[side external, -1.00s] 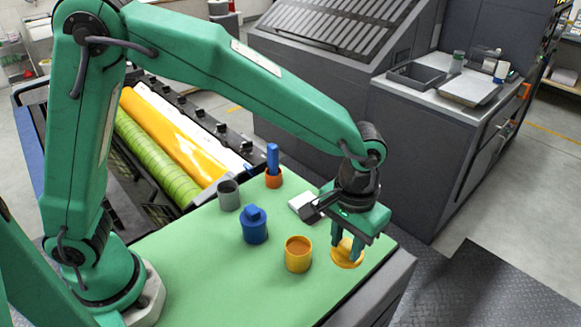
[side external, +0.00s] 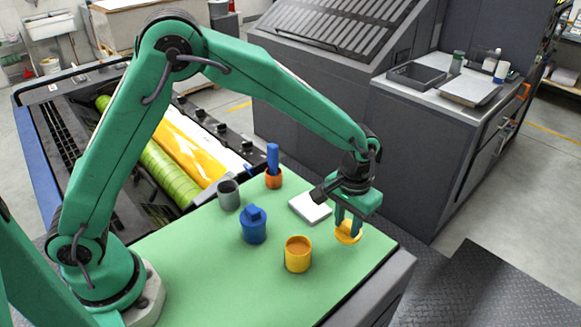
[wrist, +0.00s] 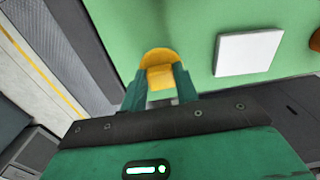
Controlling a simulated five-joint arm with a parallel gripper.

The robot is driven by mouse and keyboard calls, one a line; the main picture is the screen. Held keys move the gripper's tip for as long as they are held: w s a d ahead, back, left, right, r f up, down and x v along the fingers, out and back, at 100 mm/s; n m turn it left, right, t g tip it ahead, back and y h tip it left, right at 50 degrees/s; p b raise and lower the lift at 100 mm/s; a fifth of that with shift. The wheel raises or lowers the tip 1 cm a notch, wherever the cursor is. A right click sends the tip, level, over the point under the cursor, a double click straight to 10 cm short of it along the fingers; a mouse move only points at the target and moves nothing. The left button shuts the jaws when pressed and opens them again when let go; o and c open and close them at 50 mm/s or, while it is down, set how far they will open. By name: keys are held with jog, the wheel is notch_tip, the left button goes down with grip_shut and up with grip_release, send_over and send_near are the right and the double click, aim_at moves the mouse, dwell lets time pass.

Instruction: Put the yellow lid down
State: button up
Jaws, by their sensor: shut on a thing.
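The yellow lid (side external: 347,237) is in my gripper (side external: 348,224), over the right part of the green mat. My gripper is shut on it from above. In the wrist view the lid (wrist: 158,55) sits between the two fingertips of my gripper (wrist: 160,82), its front part hidden by the raised part held there. I cannot tell whether its underside touches the mat. The open yellow pot (side external: 298,256), with brown-orange ink inside, stands upright to the lid's left and nearer the camera, apart from it.
A white square pad (side external: 309,207) lies left of the lid; it also shows in the wrist view (wrist: 247,54). A lidded blue pot (side external: 254,228), a grey pot (side external: 229,196) and an orange pot with a blue handle (side external: 273,178) stand further left. The mat (side external: 200,270) is clear at the front left.

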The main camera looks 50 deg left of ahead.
aim_at(347, 226)
jog(key=shift+f, duration=2)
jog(key=shift+f, duration=0.15)
jog(key=o, duration=1)
jog(key=shift+c, duration=0.2)
notch_tip(347, 226, up, 12)
jog(key=shift+f, duration=0.1)
jog(key=shift+r, duration=0.3)
